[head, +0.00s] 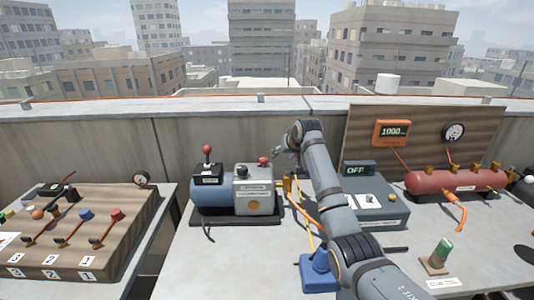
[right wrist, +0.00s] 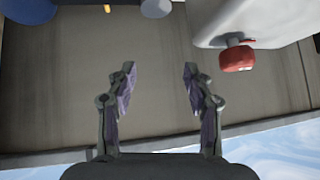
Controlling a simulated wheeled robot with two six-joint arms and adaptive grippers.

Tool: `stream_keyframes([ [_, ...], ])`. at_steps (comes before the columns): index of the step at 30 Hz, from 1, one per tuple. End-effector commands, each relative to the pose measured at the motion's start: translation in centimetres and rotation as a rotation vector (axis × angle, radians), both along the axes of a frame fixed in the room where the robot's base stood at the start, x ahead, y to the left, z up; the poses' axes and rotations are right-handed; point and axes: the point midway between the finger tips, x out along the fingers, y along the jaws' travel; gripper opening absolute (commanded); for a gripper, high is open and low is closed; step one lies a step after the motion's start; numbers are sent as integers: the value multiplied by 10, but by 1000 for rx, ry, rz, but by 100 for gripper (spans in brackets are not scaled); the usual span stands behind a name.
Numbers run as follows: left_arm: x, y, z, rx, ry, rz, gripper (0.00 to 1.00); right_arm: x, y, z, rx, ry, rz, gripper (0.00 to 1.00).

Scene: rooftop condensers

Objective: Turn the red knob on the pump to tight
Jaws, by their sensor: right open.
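The pump (head: 253,203) stands on a dark base on the middle table, with a blue motor body and a grey housing. The red knob (head: 263,161) is at the top right of the grey housing. In the right wrist view the red knob (right wrist: 236,58) sits on a short stem from the pale housing (right wrist: 255,20). My right gripper (head: 281,152) is just right of the knob in the head view. In the wrist view my right gripper (right wrist: 158,82) is open and empty, with the knob outside its fingers, to the right. My left gripper is not in view.
A red-ball lever (head: 207,150) rises from the pump's black box. Right of my arm are a grey box with a display (head: 359,169) and a red tank (head: 455,184). A blue box (head: 318,274) stands in front. A valve board (head: 80,240) is at left. A parapet runs behind.

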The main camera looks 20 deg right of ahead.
Motion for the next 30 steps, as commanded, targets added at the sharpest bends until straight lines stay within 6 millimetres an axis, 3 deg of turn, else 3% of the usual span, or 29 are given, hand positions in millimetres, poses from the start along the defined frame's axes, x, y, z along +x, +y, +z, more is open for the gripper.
stream_keyframes([
  [3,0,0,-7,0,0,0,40,-18,-12,0,22,-89,238,52],
  [9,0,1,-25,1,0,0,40,-61,-5,18,11,-304,615,52],
  [15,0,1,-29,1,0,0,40,-84,4,35,1,-409,762,52],
  [22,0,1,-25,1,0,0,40,-78,11,36,5,-417,768,52],
  [30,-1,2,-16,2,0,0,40,-38,45,15,9,-417,767,52],
])
